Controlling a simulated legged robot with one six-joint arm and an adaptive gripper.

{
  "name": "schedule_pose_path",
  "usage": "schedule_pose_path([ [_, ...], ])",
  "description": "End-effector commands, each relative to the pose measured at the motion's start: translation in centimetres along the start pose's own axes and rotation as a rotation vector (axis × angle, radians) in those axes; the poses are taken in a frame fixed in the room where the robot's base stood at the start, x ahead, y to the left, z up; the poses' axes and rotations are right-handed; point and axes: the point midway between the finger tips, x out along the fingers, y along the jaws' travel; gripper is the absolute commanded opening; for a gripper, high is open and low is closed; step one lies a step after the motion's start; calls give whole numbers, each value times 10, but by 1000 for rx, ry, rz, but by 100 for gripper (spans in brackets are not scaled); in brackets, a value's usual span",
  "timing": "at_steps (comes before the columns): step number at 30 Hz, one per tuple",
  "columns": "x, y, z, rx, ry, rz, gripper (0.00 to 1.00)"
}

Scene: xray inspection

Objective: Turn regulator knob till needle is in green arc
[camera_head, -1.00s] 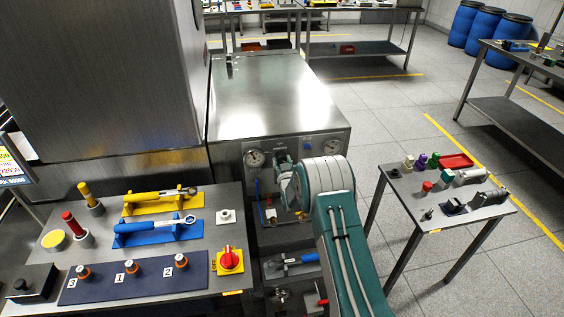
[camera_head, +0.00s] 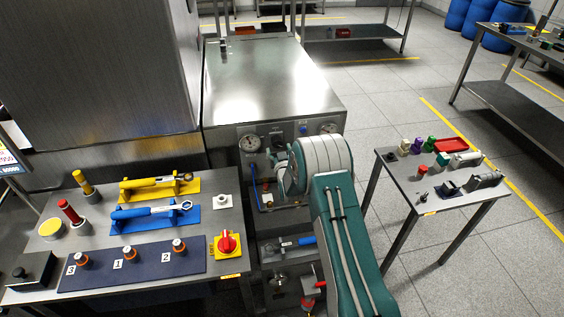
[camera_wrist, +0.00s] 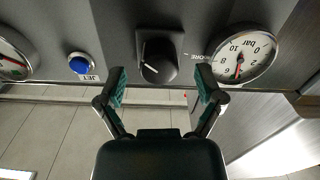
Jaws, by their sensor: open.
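A black knob (camera_wrist: 158,58) with a white pointer line sits on the grey panel in the wrist view, which shows the panel upside down. My gripper (camera_wrist: 162,86) is open, its two green-padded fingers apart on either side of the knob's lower part in the picture. I cannot tell whether they touch it.
A blue button (camera_wrist: 80,63) labelled JET and a second gauge (camera_wrist: 13,54) are left of the knob in the wrist view. In the head view, a tool table (camera_head: 228,268) stands left of the cabinet (camera_head: 270,80). A small side table (camera_head: 430,205) stands right.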

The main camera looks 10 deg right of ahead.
Motion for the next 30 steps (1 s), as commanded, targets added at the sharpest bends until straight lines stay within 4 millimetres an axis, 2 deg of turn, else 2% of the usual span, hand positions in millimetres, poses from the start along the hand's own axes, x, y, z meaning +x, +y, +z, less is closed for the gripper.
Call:
schedule_pose_path([
  [9,-55,-1,0,0,-2,-1,87],
  [15,-84,-1,1,-1,-2,-1,87],
  [21,-96,-1,1,-1,-1,-1,87],
  [30,-96,-1,1,-1,0,-1,87],
])
